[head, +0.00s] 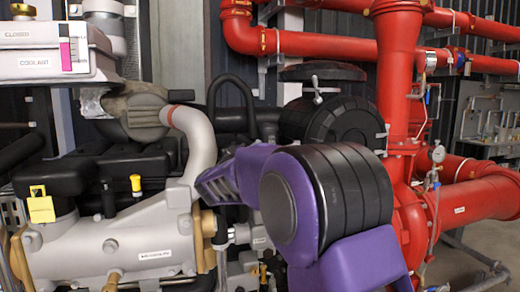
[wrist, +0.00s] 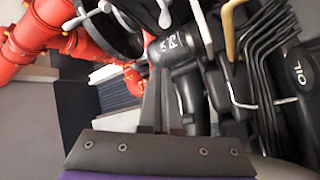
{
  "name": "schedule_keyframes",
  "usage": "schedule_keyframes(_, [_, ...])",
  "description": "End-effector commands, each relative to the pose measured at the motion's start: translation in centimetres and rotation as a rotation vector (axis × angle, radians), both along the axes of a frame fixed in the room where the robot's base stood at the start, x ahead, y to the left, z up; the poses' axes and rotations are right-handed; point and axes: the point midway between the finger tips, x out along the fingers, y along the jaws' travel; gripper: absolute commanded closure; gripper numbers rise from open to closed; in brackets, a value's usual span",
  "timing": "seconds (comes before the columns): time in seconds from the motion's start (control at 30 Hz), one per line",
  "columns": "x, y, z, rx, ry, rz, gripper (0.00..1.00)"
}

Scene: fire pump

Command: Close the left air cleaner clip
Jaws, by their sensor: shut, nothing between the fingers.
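The black round air cleaner (head: 335,118) stands behind my purple arm in the head view. A pale metal clip (head: 317,90) sticks up at its top, and a small light fitting (head: 382,133) shows at its right edge. In the wrist view part of the dark air cleaner (wrist: 122,38) is at the top, with a pale clip-like piece (wrist: 88,14) and another (wrist: 165,14) near it. I cannot tell which clip is the left one. My gripper (wrist: 157,75) is shut and empty, below these pieces in the wrist view.
Red pipes (head: 400,70) stand to the right, with a pressure gauge (head: 437,153). The grey engine body (head: 110,245) and a curved grey pipe (head: 197,140) are at left. Black hoses (wrist: 262,60) crowd the right of the wrist view.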

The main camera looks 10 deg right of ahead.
Motion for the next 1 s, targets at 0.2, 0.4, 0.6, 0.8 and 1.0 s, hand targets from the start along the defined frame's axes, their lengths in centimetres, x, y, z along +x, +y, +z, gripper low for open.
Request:
schedule_keyframes(0.2, [3.7, -2.1, 0.8, 0.001, -0.001, -0.003, 1.0])
schedule_keyframes(0.4, [6.3, -3.4, 1.3, 0.001, -0.001, -0.003, 1.0])
schedule_keyframes(0.6, [6.0, -4.7, 0.3, -0.001, 0.0, 0.0, 1.0])
schedule_keyframes(0.8, [4.9, -5.8, -0.6, 0.0, 0.0, 0.0, 1.0])
schedule_keyframes(1.0, [4.6, -6.0, -0.7, 0.0, -0.001, 0.001, 1.0])
